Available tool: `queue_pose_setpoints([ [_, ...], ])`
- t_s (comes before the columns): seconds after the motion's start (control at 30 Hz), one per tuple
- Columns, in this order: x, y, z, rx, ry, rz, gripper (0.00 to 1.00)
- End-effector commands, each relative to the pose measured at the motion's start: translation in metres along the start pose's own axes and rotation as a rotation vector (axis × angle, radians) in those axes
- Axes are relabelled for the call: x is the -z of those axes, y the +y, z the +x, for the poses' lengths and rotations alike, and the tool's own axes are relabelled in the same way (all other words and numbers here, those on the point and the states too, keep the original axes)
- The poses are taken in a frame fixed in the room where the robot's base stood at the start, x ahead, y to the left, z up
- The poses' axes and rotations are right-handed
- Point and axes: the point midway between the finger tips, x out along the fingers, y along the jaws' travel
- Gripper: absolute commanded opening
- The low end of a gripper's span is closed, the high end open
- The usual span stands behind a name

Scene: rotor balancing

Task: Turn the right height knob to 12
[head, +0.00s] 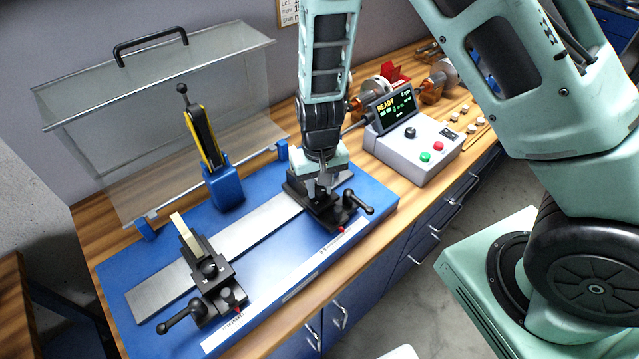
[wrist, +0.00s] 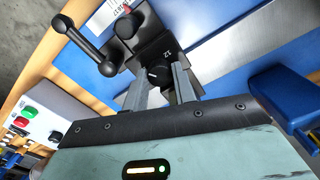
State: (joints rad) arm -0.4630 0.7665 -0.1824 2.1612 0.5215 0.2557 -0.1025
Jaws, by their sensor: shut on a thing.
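The right support (head: 325,209) is a black block with a ball-ended lever on the blue balancer bed; it also shows in the wrist view (wrist: 150,52). Its height knob (wrist: 158,75) is small, round and black, with a short pale mark on its face. The number 12 (wrist: 167,54) shows on the block beside the knob. My gripper (head: 318,190) points down over this support; in the wrist view its two grey fingers (wrist: 160,82) stand on either side of the knob and are shut on it. In the head view my fingers mostly hide the knob.
The left support (head: 207,277) stands on the steel rail (head: 262,222). A clear guard (head: 140,120) and a blue post (head: 222,188) with a yellow-black arm rise behind. A control box (head: 410,150) reading READY is to the right of my gripper.

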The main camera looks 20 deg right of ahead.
Motion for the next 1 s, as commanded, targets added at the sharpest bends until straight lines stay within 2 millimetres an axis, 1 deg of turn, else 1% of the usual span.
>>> queue_pose_setpoints([
  [0.23,0.0009,0.0,-0.001,0.0,0.002,0.065,0.04],
  [0.67,0.0012,-0.0001,-0.001,0.001,0.003,0.075,0.04],
  [0.7,0.0012,-0.0001,-0.001,0.001,0.003,0.075,0.35],
  [0.73,0.0012,-0.0001,-0.001,0.001,0.003,0.075,0.43],
  [0.77,0.0011,-0.0001,-0.001,0.001,0.003,0.075,0.49],
  [1.0,0.0006,-0.0001,-0.0005,0.0,0.002,0.074,0.49],
])
